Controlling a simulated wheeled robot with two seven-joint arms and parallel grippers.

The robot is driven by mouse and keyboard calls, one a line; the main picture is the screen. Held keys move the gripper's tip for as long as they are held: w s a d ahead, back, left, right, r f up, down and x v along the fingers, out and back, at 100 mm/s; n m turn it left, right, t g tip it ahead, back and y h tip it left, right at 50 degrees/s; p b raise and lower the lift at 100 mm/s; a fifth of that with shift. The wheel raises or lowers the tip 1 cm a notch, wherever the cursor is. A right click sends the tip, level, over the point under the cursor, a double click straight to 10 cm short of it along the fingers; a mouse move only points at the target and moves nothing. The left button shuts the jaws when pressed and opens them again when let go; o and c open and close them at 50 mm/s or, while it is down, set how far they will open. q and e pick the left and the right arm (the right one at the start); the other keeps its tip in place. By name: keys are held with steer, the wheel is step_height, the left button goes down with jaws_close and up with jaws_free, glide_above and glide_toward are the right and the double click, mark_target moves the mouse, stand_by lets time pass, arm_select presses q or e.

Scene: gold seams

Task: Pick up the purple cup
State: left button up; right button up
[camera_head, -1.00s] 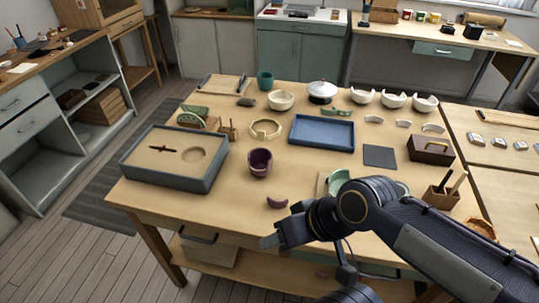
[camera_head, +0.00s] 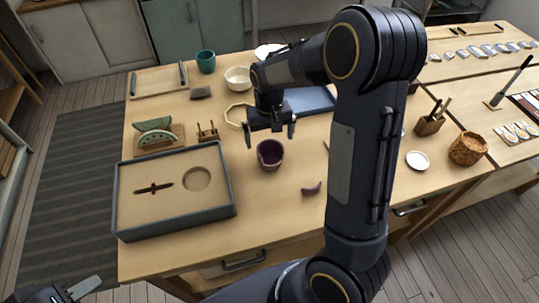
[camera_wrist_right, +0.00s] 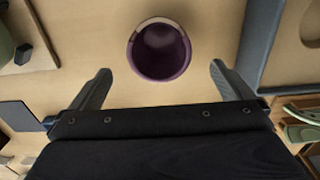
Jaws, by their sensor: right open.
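The purple cup (camera_head: 270,155) stands upright on the wooden table, right of the grey tray. Its rim looks uneven, and the wrist view shows the cup (camera_wrist_right: 160,62) from above with a pale edge on its far side. My right gripper (camera_head: 270,140) hangs above the cup, pointing down. In the right wrist view its two fingers (camera_wrist_right: 160,71) are spread wide, one on each side of the cup, with nothing held. My left gripper (camera_head: 82,290) is at the bottom left corner, away from the table; only part of it shows.
A small purple shard (camera_head: 311,188) lies in front of the cup. The grey tray (camera_head: 175,220) holds a dark tool on its padded bed. A wooden stand (camera_head: 208,133), a cream bowl (camera_head: 238,78) and a blue tray (camera_head: 310,100) are nearby. My right arm hides part of the table.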

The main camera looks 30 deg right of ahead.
glide_above(270, 161)
step_height(270, 161, down, 6)
steer(key=shift+s+f+p, duration=0.1)
steer(key=shift+f+p, duration=0.15)
steer(key=shift+p, duration=0.2)
steer(key=shift+c, duration=0.3)
steer(key=c, duration=1)
